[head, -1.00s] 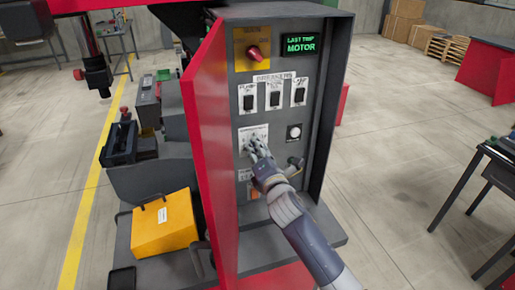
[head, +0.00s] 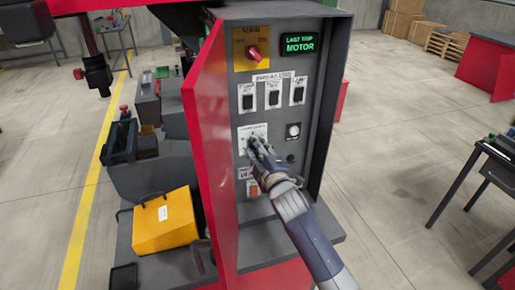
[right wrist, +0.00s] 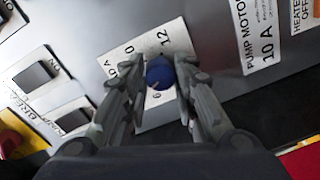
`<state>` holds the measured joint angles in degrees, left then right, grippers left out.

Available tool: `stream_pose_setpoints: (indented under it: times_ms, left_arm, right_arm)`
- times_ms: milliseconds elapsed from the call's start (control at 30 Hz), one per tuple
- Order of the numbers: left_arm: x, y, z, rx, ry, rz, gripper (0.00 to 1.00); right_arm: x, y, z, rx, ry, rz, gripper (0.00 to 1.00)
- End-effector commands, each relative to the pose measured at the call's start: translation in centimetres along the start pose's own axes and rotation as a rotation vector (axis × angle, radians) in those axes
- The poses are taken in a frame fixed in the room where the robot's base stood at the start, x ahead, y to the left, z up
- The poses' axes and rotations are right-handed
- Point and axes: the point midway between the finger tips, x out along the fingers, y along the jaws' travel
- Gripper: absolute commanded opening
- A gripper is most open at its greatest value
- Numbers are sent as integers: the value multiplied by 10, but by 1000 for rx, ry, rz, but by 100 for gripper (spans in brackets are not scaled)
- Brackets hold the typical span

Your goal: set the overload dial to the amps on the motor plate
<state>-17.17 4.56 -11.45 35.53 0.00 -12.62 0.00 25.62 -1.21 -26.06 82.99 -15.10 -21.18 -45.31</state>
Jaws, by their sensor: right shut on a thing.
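The overload dial is a round blue knob (right wrist: 160,73) on a white scale plate (right wrist: 133,58); 10 and 12 can be read on the scale. Its pointer setting is not clear. My right gripper (right wrist: 160,88) has its fingers on both sides of the knob and is shut on it. In the head view the right gripper (head: 255,147) reaches the scale plate (head: 246,131) and hides the knob. The motor plate (right wrist: 256,38) in the right wrist view reads PUMP MOTOR 10 A. My left gripper is not in view.
Above the dial are several black breaker switches (head: 273,96), a red main switch (head: 254,52) on yellow, and a green display (head: 300,44) reading LAST TRIP MOTOR. A white button (head: 293,131) is to the right. The red cabinet door (head: 210,150) stands open at the left.

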Motion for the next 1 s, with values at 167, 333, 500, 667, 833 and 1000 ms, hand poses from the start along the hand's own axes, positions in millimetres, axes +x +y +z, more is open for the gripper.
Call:
stream_pose_setpoints:
  times_ms: [167,333,500,667,833,1000]
  left_arm:
    - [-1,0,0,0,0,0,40]
    - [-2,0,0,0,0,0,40]
    - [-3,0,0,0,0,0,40]
    - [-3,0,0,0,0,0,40]
    - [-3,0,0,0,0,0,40]
    - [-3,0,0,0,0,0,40]
  right_arm:
    - [0,-2,1,167,6,-4,2]
    - [0,-2,1,330,14,-6,2]
    - [0,-3,1,490,21,-8,2]
    - [0,-3,1,642,28,-10,2]
    - [0,-4,1,805,36,-12,2]
    - [0,-4,1,964,42,-14,2]
